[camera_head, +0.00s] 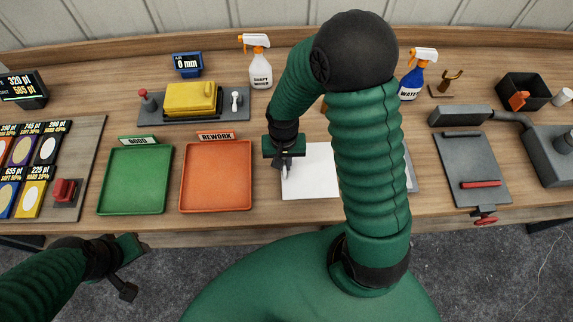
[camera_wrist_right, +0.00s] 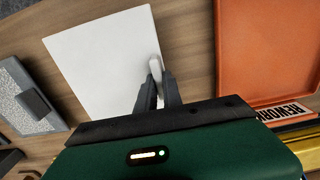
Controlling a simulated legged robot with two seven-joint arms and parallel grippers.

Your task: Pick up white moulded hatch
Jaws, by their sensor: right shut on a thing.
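My right gripper (camera_head: 284,170) is low over the bench at the left edge of a flat white square sheet (camera_head: 312,172). It is shut on a small white piece, which looks like the white moulded hatch (camera_wrist_right: 156,66), between its dark fingertips (camera_wrist_right: 158,88) in the right wrist view. The hatch is seen nearly edge-on and partly hidden by the fingers. I cannot tell whether it touches the sheet. My left gripper (camera_head: 134,270) hangs in front of the bench at lower left, away from the hatch.
A green GOOD tray (camera_head: 135,181) and an orange REWORK tray (camera_head: 216,176) lie empty left of the sheet. A yellow block (camera_head: 192,98) sits on a grey base behind them. A spray bottle (camera_head: 259,62) stands at the back. A grey clamp plate (camera_head: 470,160) lies right.

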